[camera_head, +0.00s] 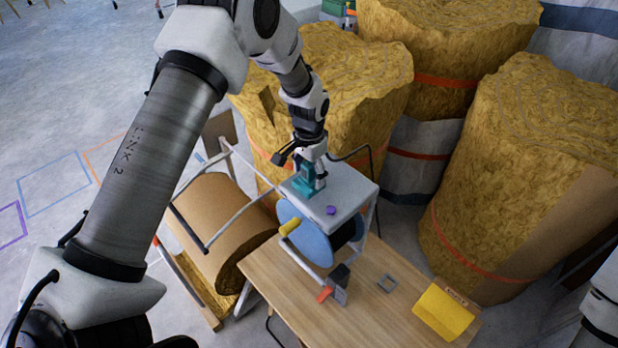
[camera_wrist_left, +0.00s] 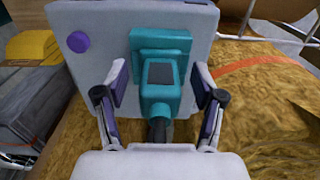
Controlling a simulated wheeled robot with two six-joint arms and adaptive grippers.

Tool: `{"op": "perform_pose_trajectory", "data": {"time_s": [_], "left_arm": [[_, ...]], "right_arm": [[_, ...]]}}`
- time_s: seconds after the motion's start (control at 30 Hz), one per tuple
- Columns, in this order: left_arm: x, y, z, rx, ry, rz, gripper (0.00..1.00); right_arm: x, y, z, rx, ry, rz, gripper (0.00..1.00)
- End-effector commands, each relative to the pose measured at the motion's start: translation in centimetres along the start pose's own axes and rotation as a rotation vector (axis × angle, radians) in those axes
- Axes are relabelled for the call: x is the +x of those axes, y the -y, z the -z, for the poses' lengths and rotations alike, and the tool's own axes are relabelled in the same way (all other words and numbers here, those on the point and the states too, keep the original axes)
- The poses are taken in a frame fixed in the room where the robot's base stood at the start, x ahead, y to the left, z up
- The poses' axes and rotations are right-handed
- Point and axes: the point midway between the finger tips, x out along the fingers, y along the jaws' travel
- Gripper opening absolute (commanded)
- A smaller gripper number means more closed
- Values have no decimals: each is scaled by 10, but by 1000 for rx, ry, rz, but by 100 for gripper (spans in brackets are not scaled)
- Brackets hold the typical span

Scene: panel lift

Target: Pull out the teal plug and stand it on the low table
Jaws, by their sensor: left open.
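The teal plug (camera_head: 309,188) sits on the top face of a pale grey box (camera_head: 350,188) that stands on the wooden table (camera_head: 285,292). In the left wrist view the plug (camera_wrist_left: 162,92) is a teal block with a dark square panel and a rounded stem, set against the box's pale face (camera_wrist_left: 110,25). My left gripper (camera_head: 311,172) is at the plug, its fingers (camera_wrist_left: 160,80) open on either side, with gaps visible. Whether the plug is seated in a socket is hidden. My right gripper is not in view.
The box carries a purple knob (camera_head: 331,210) and a blue disc (camera_head: 303,237) with a yellow handle. Large straw-coloured bales (camera_head: 520,160) stand behind.

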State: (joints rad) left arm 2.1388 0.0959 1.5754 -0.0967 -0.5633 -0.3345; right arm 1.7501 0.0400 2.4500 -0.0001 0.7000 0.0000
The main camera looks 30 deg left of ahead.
Motion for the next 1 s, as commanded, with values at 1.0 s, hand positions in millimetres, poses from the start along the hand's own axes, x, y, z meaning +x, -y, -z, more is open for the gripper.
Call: {"op": "perform_pose_trajectory", "data": {"time_s": [1.0], "left_arm": [[0, 0, 0, 0, 0, 0, 51]], "right_arm": [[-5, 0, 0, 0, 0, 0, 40]]}}
